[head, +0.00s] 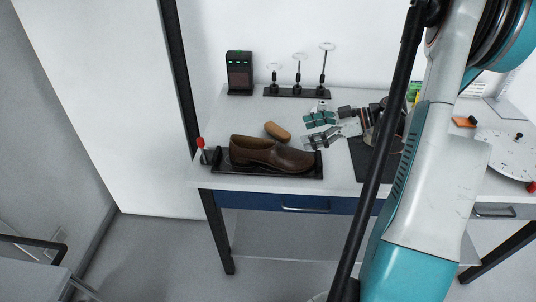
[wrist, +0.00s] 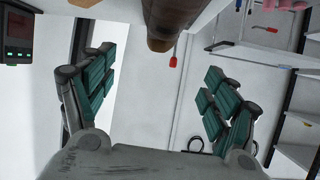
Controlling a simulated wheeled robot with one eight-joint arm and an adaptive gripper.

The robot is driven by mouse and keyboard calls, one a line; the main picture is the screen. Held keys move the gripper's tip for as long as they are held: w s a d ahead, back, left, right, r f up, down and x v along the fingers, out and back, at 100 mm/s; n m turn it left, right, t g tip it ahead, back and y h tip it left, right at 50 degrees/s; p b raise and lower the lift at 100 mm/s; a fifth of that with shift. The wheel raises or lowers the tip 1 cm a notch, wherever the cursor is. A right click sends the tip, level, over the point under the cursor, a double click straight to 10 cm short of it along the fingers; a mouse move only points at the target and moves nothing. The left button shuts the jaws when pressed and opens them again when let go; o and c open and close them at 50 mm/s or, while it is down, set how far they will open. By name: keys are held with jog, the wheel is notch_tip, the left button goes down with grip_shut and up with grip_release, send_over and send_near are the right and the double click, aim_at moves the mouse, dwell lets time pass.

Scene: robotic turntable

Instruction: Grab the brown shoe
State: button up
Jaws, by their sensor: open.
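The brown shoe (head: 270,153) lies on a black tray (head: 235,170) at the table's front left, toe to the right. In the wrist view part of the shoe (wrist: 172,18) shows at the top edge, cut off by the frame. My gripper (head: 318,128) is to the right of and a little behind the shoe in the head view, fingers pointing left. In the wrist view my gripper (wrist: 160,60) has its teal-padded fingers spread wide with nothing between them. The shoe is beyond the fingertips, apart from them.
A tan oval block (head: 277,131) lies behind the shoe. A red-tipped tool (head: 200,145) stands at the tray's left end. A black device (head: 239,73) and a stand with several clear-topped posts (head: 297,92) are at the back. My arm covers part of the table's right side.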

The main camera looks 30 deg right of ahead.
aim_at(271, 143)
jog(key=shift+s+d+f+n, duration=0.1)
jog(key=shift+s+f+n, duration=0.15)
jog(key=shift+f, duration=0.2)
jog(key=shift+w+a+f, duration=0.2)
jog(key=shift+a, duration=0.1)
jog(key=b+x, duration=0.2)
jog(key=x, duration=0.5)
jog(key=shift+w+a, duration=0.25)
jog(key=shift+a, duration=0.05)
jog(key=b+x, duration=0.1)
jog(key=x, duration=0.4)
jog(key=shift+f+b, duration=0.1)
jog(key=shift+b, duration=0.3)
jog(key=c, duration=1.4)
jog(key=shift+c, duration=0.2)
